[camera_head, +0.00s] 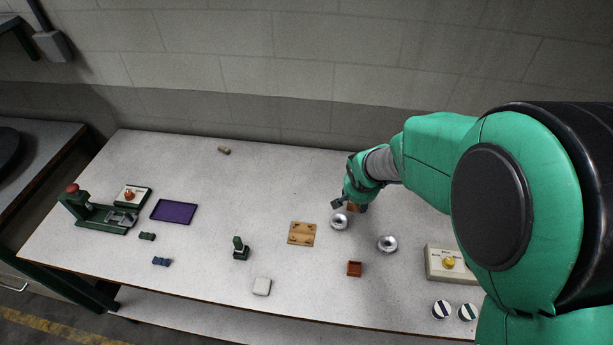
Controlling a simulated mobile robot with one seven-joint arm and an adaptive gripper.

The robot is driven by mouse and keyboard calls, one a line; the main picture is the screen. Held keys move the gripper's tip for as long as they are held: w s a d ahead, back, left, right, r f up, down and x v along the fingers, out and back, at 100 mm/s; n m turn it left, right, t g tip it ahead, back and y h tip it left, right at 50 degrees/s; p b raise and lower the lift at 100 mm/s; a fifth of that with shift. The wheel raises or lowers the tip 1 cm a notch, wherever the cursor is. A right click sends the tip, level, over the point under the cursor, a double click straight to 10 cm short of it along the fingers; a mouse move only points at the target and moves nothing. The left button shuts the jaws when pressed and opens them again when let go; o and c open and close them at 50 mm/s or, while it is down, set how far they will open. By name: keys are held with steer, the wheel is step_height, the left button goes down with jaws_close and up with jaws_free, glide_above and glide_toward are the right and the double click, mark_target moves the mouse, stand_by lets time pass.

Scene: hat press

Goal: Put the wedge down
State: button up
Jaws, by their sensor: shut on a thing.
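My gripper (350,204) is over the right half of the table, behind and just above a shiny metal dome. It is shut on a small brown piece (354,208), which I take to be the wedge. Only a little of this piece shows between the dark fingers, so its shape and its exact gap to the table cannot be told. The grey table top (270,190) is bare to the left of my gripper.
Metal domes stand near (339,221) and further right (387,243). A wooden plate (302,233), a red-brown box (354,269), a white block (262,286) and a green stand (240,250) lie in front. A purple tray (174,211) and green press (105,220) are left.

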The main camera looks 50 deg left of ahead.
steer(key=s+a+n, duration=0.1)
steer(key=s+a, duration=0.2)
steer(key=s+a+n+g, duration=0.1)
steer(key=s+a+n, duration=0.1)
steer(key=s+a, duration=0.1)
steer(key=s+a+n+y, duration=0.1)
steer(key=s+a+n, duration=0.1)
steer(key=s+a, duration=0.1)
steer(key=shift+s+a+r+g, duration=0.1)
steer(key=shift+s+r+g, duration=0.2)
steer(key=shift+r+g, duration=0.1)
steer(key=w+a+b, duration=0.1)
steer(key=w+a, duration=0.1)
steer(key=a, duration=0.2)
steer(key=w+a+f+b, duration=0.1)
steer(key=w+a, duration=0.1)
steer(key=a, duration=0.3)
steer(key=w+a, duration=0.3)
steer(key=a, duration=0.1)
steer(key=shift+w+a+f+b, duration=0.1)
steer(key=shift+a+f+b, duration=0.1)
steer(key=shift+b, duration=0.2)
steer(key=shift+w+a+f, duration=0.1)
steer(key=shift+a, duration=0.1)
steer(key=shift+w+a+f, duration=0.1)
steer(key=shift+a+f, duration=0.05)
steer(key=shift+f, duration=0.1)
steer(key=shift+f+b, duration=0.65)
steer(key=shift+f, duration=0.85)
steer(key=shift+f, duration=0.15)
